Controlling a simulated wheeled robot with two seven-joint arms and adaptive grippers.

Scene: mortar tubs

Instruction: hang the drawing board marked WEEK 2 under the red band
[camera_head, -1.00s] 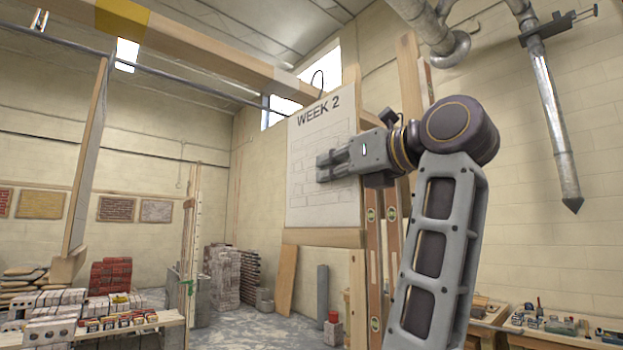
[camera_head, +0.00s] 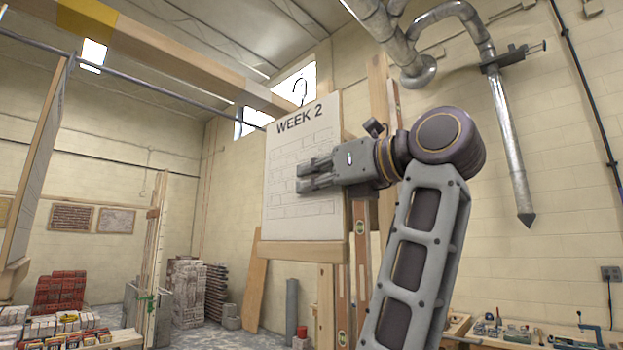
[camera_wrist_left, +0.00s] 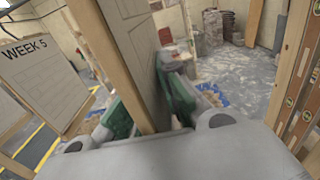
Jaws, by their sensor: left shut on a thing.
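The drawing board marked WEEK 2 (camera_head: 285,150) is upright in the middle of the head view, a pale sheet with a brick-pattern drawing and a dark wire loop above its top edge. My left gripper (camera_head: 300,178) reaches across its face from the right and is shut on it. In the left wrist view, the green-padded fingers (camera_wrist_left: 145,110) close on the board's wooden edge (camera_wrist_left: 95,45). Whether the loop touches anything is unclear. No red band shows; a yellow band (camera_head: 85,14) is on the overhead beam. My right gripper is not in view.
A metal rail (camera_head: 150,77) runs below the wooden beam (camera_head: 190,70). Another board (camera_head: 35,170) hangs nearly edge-on at left. A WEEK 5 board (camera_wrist_left: 40,70) shows in the left wrist view. Wooden posts (camera_head: 378,100) stand behind the arm; a duct (camera_head: 505,130) is at right.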

